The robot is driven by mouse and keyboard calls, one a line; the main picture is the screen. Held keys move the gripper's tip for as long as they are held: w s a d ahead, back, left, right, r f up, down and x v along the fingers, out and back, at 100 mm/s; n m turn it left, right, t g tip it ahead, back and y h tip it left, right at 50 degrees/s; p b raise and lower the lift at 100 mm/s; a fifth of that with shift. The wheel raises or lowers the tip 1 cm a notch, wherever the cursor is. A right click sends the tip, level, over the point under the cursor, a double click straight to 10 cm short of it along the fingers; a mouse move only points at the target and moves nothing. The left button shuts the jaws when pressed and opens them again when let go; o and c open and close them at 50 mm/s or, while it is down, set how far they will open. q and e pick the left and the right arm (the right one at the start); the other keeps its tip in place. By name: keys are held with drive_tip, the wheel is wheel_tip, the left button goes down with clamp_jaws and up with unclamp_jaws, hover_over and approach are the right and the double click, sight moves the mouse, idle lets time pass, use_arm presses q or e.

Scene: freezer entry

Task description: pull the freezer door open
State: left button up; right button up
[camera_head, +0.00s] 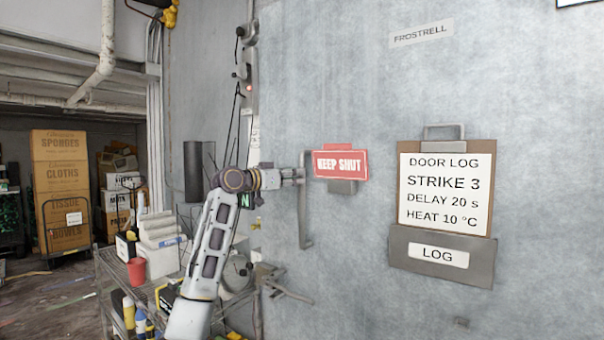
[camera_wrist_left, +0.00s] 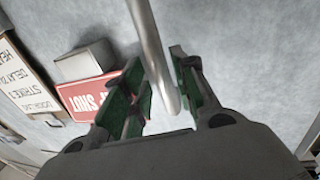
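The freezer door (camera_head: 370,260) is a large, frosty grey panel that fills the right of the head view. It looks flush with its frame at the left. Its handle (camera_head: 304,226) is a vertical metal bar near the door's left side. My left gripper (camera_head: 299,175) is at the handle's upper part. In the left wrist view the handle bar (camera_wrist_left: 152,45) runs between the two green-padded fingers of the left gripper (camera_wrist_left: 163,90). The fingers are apart, with a gap on the left of the bar. My right gripper is not in view.
A red "KEEP SHUT" sign (camera_head: 340,164) is right beside the handle. A door log clipboard (camera_head: 397,185) hangs farther right. A latch lever (camera_head: 290,292) sticks out low at the door edge. A loaded wire shelf (camera_head: 112,268) stands left; stacked boxes (camera_head: 60,178) lie behind.

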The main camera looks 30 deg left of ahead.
use_arm(q)
drive_tip(key=shift+p+x, duration=0.5)
drive_tip(key=shift+x, duration=1.35)
clamp_jaws()
